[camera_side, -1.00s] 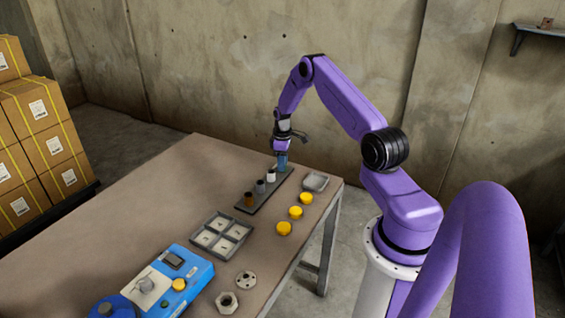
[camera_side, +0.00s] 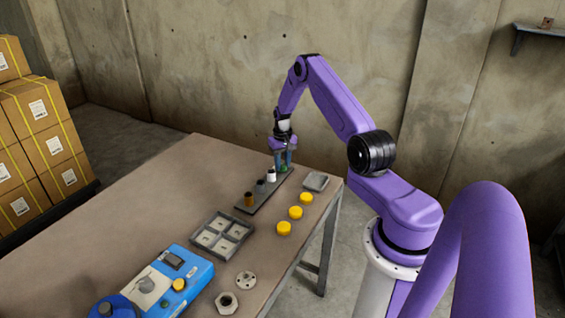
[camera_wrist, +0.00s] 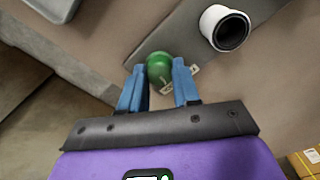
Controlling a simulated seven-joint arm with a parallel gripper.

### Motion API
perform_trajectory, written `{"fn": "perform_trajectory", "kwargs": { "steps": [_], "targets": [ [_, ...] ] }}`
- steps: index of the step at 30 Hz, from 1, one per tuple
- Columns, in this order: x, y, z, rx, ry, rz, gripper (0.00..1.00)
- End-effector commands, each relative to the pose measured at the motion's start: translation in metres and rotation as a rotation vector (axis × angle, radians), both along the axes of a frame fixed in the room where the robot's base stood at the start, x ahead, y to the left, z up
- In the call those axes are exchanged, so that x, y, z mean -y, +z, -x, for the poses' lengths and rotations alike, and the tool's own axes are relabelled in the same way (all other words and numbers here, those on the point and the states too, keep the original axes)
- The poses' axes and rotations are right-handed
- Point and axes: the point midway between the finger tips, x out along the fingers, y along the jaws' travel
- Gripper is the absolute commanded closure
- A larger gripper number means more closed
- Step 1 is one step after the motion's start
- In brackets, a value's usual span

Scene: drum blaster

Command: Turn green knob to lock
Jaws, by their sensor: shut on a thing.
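The green knob (camera_wrist: 159,69) sits at the end of a dark grey strip (camera_wrist: 160,40), between the blue fingers of my gripper (camera_wrist: 159,85) in the wrist view. The fingers are shut on it, one on each side. In the side view my gripper (camera_side: 283,164) points down at the far end of the strip (camera_side: 250,203), and the green knob (camera_side: 284,168) shows small between the fingers. A small pale tag with a mark lies beside the right finger in the wrist view. Part of the knob's base is hidden.
A white cylinder (camera_wrist: 225,28) stands close to the knob; grey (camera_side: 260,186) and brown (camera_side: 249,200) ones follow along the strip. A grey tray (camera_side: 315,181), several yellow discs (camera_side: 295,212), a compartment tray (camera_side: 222,235) and a blue machine (camera_side: 175,280) are on the table.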

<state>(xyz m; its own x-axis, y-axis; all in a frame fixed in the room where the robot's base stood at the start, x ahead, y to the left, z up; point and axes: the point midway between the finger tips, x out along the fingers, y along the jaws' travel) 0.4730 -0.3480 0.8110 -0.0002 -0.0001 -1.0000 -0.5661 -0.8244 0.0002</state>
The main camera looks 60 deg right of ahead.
Motion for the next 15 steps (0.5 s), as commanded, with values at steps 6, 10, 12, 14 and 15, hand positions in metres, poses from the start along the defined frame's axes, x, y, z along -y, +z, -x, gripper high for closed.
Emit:
{"fn": "perform_trajectory", "kwargs": {
  "steps": [6, 10, 12, 14, 15],
  "targets": [
    [-0.0006, 0.0002, -0.0003, -0.001, -0.202, -0.001, 0.99],
    [-0.0002, 0.0002, -0.0002, -0.001, -0.313, -0.001, 0.99],
    [-0.0002, 0.0002, -0.0002, -0.001, -0.365, -0.001, 0.99],
    [-0.0002, 0.0002, -0.0001, -0.001, -0.407, 0.0, 0.99],
    [-0.0001, 0.0003, -0.0002, 0.0, -0.432, 0.0, 0.99]
  ]
}}
